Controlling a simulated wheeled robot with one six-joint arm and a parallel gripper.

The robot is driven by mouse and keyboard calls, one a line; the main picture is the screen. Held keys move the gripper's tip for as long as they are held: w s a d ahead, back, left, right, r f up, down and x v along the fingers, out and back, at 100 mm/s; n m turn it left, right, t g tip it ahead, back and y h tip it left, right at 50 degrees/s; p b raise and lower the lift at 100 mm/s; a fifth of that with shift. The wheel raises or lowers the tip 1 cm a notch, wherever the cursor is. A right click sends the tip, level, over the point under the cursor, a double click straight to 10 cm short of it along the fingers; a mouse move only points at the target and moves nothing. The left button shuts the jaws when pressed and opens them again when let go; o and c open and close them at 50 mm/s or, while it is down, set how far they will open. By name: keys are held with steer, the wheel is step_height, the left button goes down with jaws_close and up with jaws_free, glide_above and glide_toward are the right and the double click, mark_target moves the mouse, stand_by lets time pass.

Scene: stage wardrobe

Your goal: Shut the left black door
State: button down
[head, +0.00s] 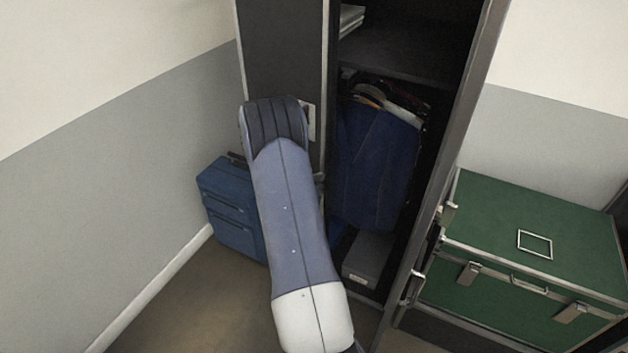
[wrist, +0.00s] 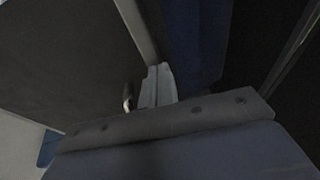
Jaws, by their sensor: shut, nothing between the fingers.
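The left black door (head: 283,45) is a dark panel with a pale metal edge, left of the wardrobe's open interior in the head view. A light plate shows near its edge, partly behind my arm. I cannot tell exactly how far ajar it stands. The door fills the upper left of the wrist view (wrist: 60,55), with a small metal handle (wrist: 127,97) near its edge. My gripper (wrist: 160,72) is shut and empty, close to the door's edge in the wrist view; contact cannot be told. In the head view my arm hides the gripper.
The right door (head: 440,150) stands open, seen nearly edge-on. Inside the wardrobe are dark blue garments (head: 372,160) on hangers and a grey box (head: 368,258). A blue case (head: 229,205) stands on the floor at left. A green trunk (head: 525,260) is at right.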

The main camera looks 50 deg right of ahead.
mark_target(327, 170)
steer(key=d+b, duration=0.4)
steer(key=shift+f, duration=0.2)
steer(key=shift+w+d+r, duration=0.1)
steer(key=shift+d+r, duration=0.2)
steer(key=shift+r, duration=0.1)
